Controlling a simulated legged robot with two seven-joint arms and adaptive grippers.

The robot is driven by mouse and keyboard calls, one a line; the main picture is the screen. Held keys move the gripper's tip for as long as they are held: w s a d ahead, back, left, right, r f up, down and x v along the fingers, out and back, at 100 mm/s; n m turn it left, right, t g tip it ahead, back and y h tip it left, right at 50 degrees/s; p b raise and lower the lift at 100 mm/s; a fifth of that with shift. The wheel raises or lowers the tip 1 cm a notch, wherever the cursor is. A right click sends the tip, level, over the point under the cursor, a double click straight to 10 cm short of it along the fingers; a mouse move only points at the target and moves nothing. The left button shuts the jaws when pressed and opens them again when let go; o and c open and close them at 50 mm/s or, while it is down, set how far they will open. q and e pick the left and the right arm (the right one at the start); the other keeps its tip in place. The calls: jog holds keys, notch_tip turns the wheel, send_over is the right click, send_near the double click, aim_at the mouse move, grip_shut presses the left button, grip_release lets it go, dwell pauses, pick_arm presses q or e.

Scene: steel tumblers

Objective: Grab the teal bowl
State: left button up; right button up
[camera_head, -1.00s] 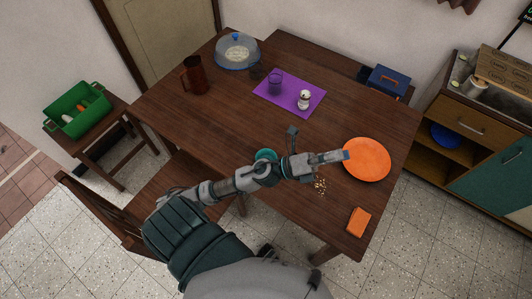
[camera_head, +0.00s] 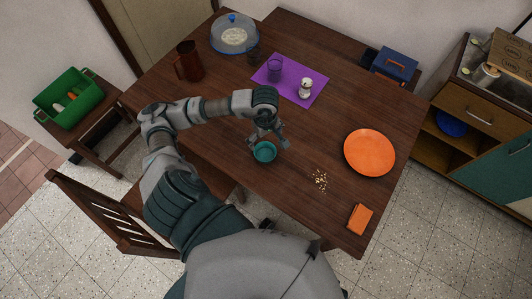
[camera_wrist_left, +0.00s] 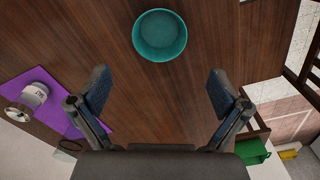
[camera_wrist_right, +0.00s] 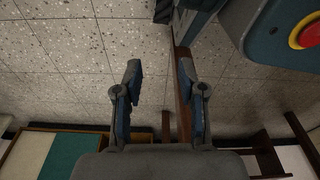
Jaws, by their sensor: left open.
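The teal bowl (camera_head: 264,152) stands upright on the wooden table near its front edge. In the left wrist view the empty bowl (camera_wrist_left: 160,36) lies ahead of the fingers, centred between them. My left gripper (camera_head: 268,136) is open and empty, just behind and above the bowl. Its two spread fingers (camera_wrist_left: 157,92) show in the left wrist view with bare table between them. My right gripper (camera_wrist_right: 160,80) shows only in its own wrist view, with its fingers apart and nothing between them, over the tiled floor.
An orange plate (camera_head: 369,153), scattered crumbs (camera_head: 320,180) and an orange cloth (camera_head: 359,219) lie right of the bowl. A brown pitcher (camera_head: 189,61) and domed dish (camera_head: 234,35) stand farther back.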

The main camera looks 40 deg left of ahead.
pick_arm(q)
send_over(265, 155)
notch_tip(265, 155, down, 6)
jog(key=shift+a+f, duration=0.15)
jog(key=shift+f, duration=0.1)
jog(key=shift+a+f, duration=0.15)
jog(key=shift+f, duration=0.1)
jog(key=f, duration=0.4)
jog(key=shift+d+f, duration=0.3)
jog(key=shift+d, duration=0.05)
jog(key=shift+d+f, duration=0.15)
jog(key=shift+f, duration=0.05)
jog(key=shift+d, duration=0.1)
jog(key=shift+a, duration=0.25)
jog(key=c, duration=1)
jog(key=shift+a, duration=0.15)
jog(key=shift+c, duration=0.3)
pick_arm(e)
jog(key=shift+w+a+r, duration=0.15)
jog(key=shift+w+r, duration=0.45)
jog(key=shift+w, duration=0.2)
